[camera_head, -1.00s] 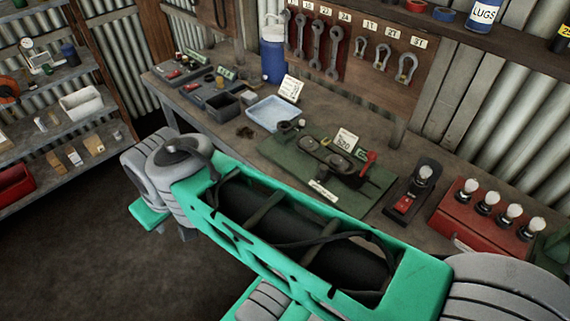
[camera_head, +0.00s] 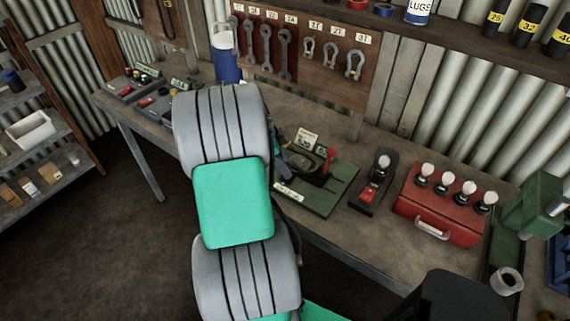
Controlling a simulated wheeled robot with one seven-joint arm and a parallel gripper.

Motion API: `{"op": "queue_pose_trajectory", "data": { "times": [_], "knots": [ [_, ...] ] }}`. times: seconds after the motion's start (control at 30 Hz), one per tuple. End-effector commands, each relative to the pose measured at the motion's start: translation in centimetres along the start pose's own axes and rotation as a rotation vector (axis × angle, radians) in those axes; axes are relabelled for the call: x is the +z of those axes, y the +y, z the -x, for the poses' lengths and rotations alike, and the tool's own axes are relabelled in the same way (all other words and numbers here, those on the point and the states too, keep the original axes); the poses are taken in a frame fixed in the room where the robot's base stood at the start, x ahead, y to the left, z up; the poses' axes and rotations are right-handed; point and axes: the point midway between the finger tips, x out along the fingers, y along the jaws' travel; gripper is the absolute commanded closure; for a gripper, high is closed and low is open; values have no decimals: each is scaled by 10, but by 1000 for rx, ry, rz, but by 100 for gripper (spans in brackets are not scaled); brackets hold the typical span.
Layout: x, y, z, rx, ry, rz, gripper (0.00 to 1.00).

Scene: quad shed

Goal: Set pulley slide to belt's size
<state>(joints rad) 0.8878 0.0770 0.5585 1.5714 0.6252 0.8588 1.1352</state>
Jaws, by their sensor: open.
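The pulley fixture (camera_head: 308,168) stands on a dark green mat (camera_head: 338,193) on the bench. It has a dark slide body, a red lever (camera_head: 329,160) at its right end and a white card (camera_head: 305,139) behind it, whose print is too small to read surely. A small pale label lies at its front edge. My grey and teal arm covers its left part, including the pulleys. I cannot make out a belt. My gripper's fingers are hidden behind the arm; only a small teal and dark piece shows at the arm's right edge, near the fixture.
Right of the mat stand a black block with a silver knob and red switch (camera_head: 374,180), a red box (camera_head: 432,216) with several silver knobs, and a green machine (camera_head: 535,205). Wrenches and shackles hang on a board (camera_head: 300,60) behind.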

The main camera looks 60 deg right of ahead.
Motion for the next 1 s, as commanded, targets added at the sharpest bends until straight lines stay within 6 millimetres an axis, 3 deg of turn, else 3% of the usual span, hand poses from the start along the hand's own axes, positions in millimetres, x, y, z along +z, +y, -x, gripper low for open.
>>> {"op": "queue_pose_trajectory", "data": {
  "times": [0.13,0.37,0.9,1.0],
  "knots": [
    [0,0,-13,0,-1,2,52],
    [1,0,-15,-2,-1,3,52],
    [1,0,-15,-2,-1,4,96],
    [1,0,-14,-2,-1,4,100]
  ]
}}
